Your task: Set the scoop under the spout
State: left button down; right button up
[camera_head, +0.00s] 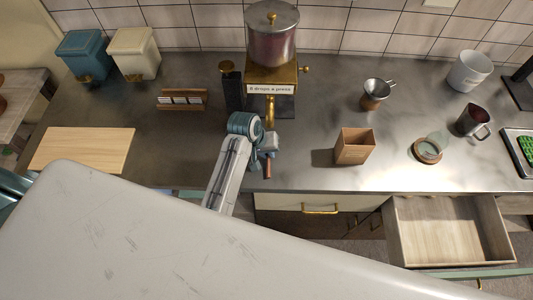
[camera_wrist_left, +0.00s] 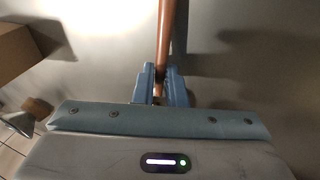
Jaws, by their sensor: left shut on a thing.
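The metal dispenser (camera_head: 272,45) stands on a brass base at the back of the counter. Its brass spout (camera_head: 270,108) points down at the front, below a small lettered sign. My left gripper (camera_head: 267,152) is in front of the spout, near the counter's front edge. It is shut on a thin copper-coloured handle, which I take to be the scoop (camera_head: 267,169); its end sticks out toward the front. In the left wrist view the handle (camera_wrist_left: 166,35) runs between the closed fingers (camera_wrist_left: 160,88) and out of the top. The scoop's bowl is not visible.
An open-topped brown box (camera_head: 354,148) stands right of my gripper. A copper cup with a metal strainer (camera_head: 376,95), a round glass-lidded dish (camera_head: 428,150) and a dark mug (camera_head: 473,120) are farther right. A drawer (camera_head: 450,230) is open at front right. A wooden board (camera_head: 82,149) lies left.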

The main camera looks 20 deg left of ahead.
pick_arm(q)
jog(key=c, duration=1.4)
grip_release()
jog(key=shift+s+d, duration=0.15)
jog(key=shift+s, duration=0.05)
jog(key=shift+r, duration=0.1)
jog(key=shift+a+r, duration=0.2)
jog(key=shift+r, duration=0.1)
jog(key=shift+b+v, duration=1.4)
jog(key=shift+v, duration=3.65)
jog(key=shift+s+d, duration=0.1)
jog(key=shift+d, duration=0.05)
